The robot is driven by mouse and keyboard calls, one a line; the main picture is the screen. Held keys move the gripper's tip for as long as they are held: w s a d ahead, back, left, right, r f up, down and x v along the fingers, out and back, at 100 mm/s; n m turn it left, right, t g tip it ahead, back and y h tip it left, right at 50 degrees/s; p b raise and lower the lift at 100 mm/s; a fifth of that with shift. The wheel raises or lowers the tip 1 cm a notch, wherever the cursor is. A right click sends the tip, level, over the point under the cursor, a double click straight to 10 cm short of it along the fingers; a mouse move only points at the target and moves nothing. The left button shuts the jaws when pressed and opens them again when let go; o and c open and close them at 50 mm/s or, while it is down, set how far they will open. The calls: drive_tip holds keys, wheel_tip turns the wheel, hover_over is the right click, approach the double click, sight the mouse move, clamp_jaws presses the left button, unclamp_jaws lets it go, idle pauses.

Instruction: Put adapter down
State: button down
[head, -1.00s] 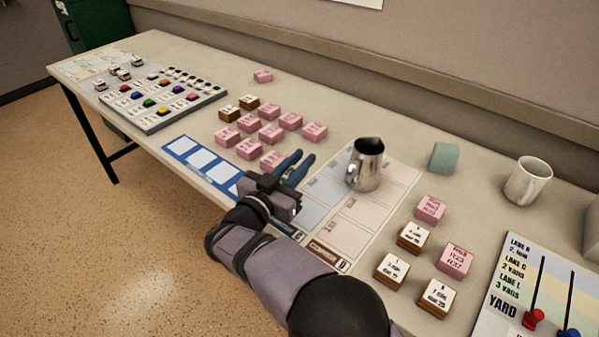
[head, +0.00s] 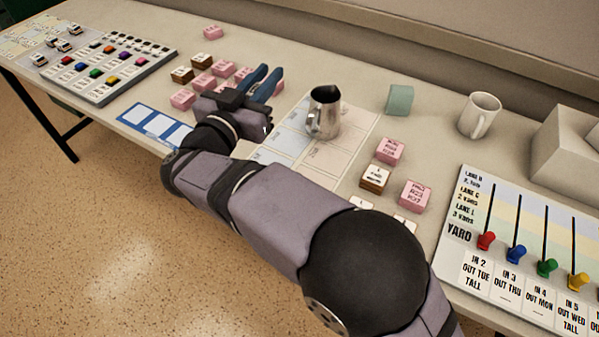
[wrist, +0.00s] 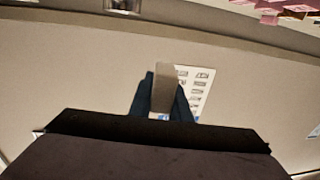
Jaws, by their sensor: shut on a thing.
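A small plain grey-beige block, which I take to be the adapter (wrist: 165,85), sits between the dark blue fingers of my gripper (wrist: 163,103) in the wrist view. My gripper is shut on it. In the head view my gripper (head: 264,86) reaches over the front right of the pink blocks, left of the metal jug. The held block cannot be made out there. How high it is above the table is hard to tell.
A metal jug (head: 324,113) stands on a pale printed sheet (head: 333,156). Several pink blocks (head: 183,99) lie around my gripper. A green block (head: 400,99), white mug (head: 480,115) and yard board (head: 505,225) are to the right. Table behind the jug is bare.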

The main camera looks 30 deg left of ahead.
drive_tip(key=s+d+f+m+h, duration=0.1)
drive_tip(key=d+f, duration=0.2)
drive_tip(key=d, duration=0.3)
drive_tip(key=d+f+h, duration=0.1)
drive_tip(key=d+f, duration=0.2)
drive_tip(key=d, duration=0.2)
drive_tip(key=shift+s+d+f+b, duration=0.1)
drive_tip(key=shift+f+b, duration=0.1)
drive_tip(key=shift+f, duration=2.3)
drive_tip(key=shift+s+f+b, duration=0.1)
drive_tip(key=shift+f+b, duration=0.1)
drive_tip(key=shift+f, duration=2.25)
drive_tip(key=shift+f, duration=0.2)
drive_tip(key=c, duration=1.7)
unclamp_jaws()
drive_tip(key=shift+o, duration=0.2)
